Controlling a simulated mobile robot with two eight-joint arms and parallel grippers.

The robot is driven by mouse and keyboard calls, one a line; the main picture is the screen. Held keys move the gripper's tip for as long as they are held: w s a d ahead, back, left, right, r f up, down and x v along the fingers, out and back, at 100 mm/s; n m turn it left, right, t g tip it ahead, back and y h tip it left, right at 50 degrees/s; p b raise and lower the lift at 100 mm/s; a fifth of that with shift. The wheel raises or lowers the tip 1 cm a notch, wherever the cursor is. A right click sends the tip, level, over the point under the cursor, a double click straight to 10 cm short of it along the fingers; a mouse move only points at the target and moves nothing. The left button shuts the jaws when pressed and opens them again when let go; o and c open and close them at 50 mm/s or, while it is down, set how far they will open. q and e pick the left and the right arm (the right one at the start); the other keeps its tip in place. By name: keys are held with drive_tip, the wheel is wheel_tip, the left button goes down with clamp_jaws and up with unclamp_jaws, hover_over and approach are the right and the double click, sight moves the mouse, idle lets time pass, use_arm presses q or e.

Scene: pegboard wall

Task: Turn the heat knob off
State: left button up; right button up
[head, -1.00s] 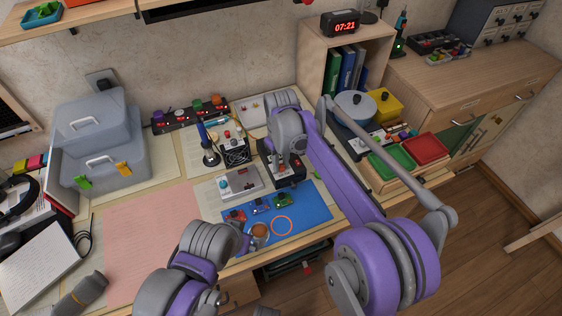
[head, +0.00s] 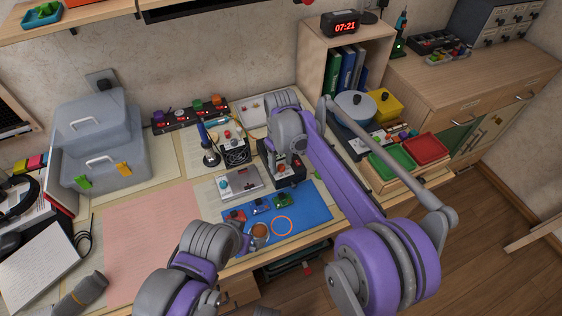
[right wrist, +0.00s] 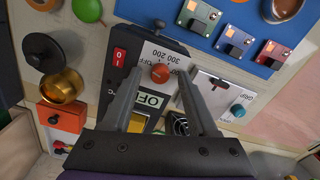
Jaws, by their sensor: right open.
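In the right wrist view, a round orange-red knob (right wrist: 160,73) sits on a pale panel (right wrist: 155,54) marked 300 and 200. My right gripper (right wrist: 161,80) is open, with one finger on each side of the knob. I cannot tell whether either finger touches it. In the head view my right gripper (head: 283,161) is over the dark box (head: 292,181) and hides much of it. My left arm is at the bottom; its fingers are not clear.
A blue mat (head: 310,208) with small boards lies in front of the box. A metal-topped box (head: 239,184) is to its left. In the right wrist view a brass cup (right wrist: 62,86) and an orange box (right wrist: 62,117) stand close at the left.

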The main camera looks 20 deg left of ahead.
sight(282, 166)
wheel_tip(282, 166, up, 11)
drive_tip(key=shift+p, duration=0.45)
drive_tip(key=shift+d, duration=0.1)
idle(0.4)
drive_tip(key=s+d+r+m+t+p, duration=0.1)
drive_tip(key=s+d+r+m, duration=0.15)
drive_tip(key=d, duration=0.75)
drive_tip(key=s+d+r+m+t+p, duration=0.1)
drive_tip(key=s+d+r+m, duration=0.2)
drive_tip(key=d, duration=0.6)
drive_tip(key=s+d+f+m+t+p, duration=0.1)
drive_tip(key=s+d+f+m, duration=0.1)
drive_tip(key=s+d+f, duration=0.2)
drive_tip(key=s+d+f+m+t+p, duration=0.1)
drive_tip(key=s+d+f+m+t, duration=0.1)
drive_tip(key=s+d, duration=0.8)
drive_tip(key=s+f+m, duration=0.1)
drive_tip(key=s+f, duration=0.1)
drive_tip(key=s, duration=0.2)
drive_tip(key=shift+d+f+m, duration=0.2)
drive_tip(key=shift+f+m, duration=0.1)
drive_tip(key=shift+m, duration=0.05)
